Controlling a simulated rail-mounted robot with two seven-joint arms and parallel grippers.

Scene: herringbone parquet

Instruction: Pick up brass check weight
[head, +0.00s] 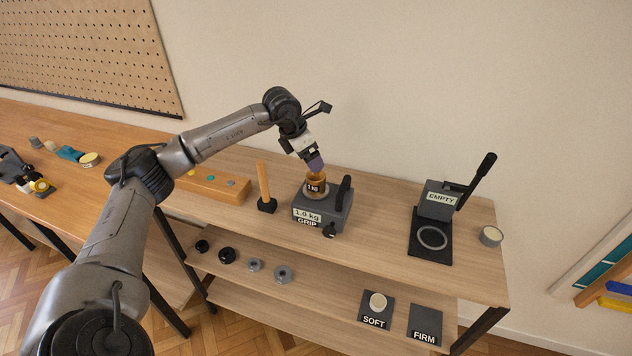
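The brass check weight (317,183), with a dark 1 kg label, sits upright on top of a grey block device (322,212) marked 1.0 kg GRIP. My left gripper (316,166) points down at the top of the weight from above. Its purple fingertips meet or overlap the weight's top in the picture. I cannot tell whether the fingers are closed on it. My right gripper is not in view.
An orange upright handle (264,184) stands just left of the device. A lever press (437,209) marked EMPTY and a small round tin (491,236) stand to the right. The lower shelf holds several knobs, a SOFT pad (375,318) and a FIRM pad (425,322).

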